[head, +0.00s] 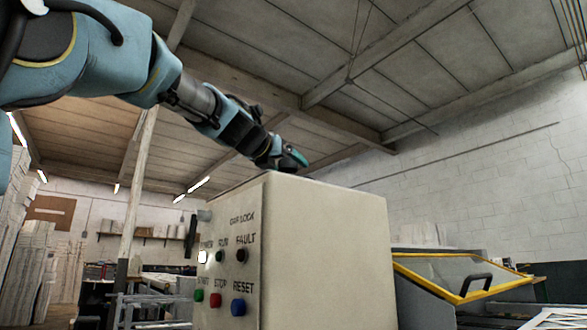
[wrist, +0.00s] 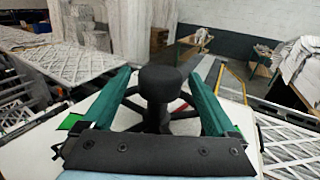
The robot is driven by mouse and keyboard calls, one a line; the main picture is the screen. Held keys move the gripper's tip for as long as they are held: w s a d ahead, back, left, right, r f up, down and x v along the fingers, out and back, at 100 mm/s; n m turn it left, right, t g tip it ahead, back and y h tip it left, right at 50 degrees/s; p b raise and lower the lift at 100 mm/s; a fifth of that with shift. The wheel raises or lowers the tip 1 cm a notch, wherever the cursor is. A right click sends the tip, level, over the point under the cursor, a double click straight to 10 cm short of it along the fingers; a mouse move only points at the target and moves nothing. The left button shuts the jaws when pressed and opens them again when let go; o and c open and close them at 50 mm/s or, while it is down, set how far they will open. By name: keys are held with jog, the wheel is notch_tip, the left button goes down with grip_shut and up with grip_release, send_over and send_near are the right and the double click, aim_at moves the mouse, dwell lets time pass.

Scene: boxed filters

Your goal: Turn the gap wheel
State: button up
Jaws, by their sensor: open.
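In the wrist view, a dark spoked wheel, which I take for the gap wheel (wrist: 183,126), lies below my gripper with a thick black knob (wrist: 160,84) standing up from it. My gripper (wrist: 160,76) is open, its green fingers on either side of the knob with visible gaps. A red mark shows on or beside the wheel to the right. In the head view, my gripper (head: 292,158) is just above the top of the pale control cabinet (head: 325,250). The wheel is hidden in that view.
A yellow-framed clear cover (head: 470,275) with a black handle is to the right. Pale filter panels (wrist: 290,140) lie on both sides in the wrist view.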

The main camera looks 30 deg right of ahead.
aim_at(293, 169)
jog(key=shift+p+x, duration=0.35)
jog(key=shift+x, duration=1.7)
jog(key=shift+c, duration=0.2)
grip_shut()
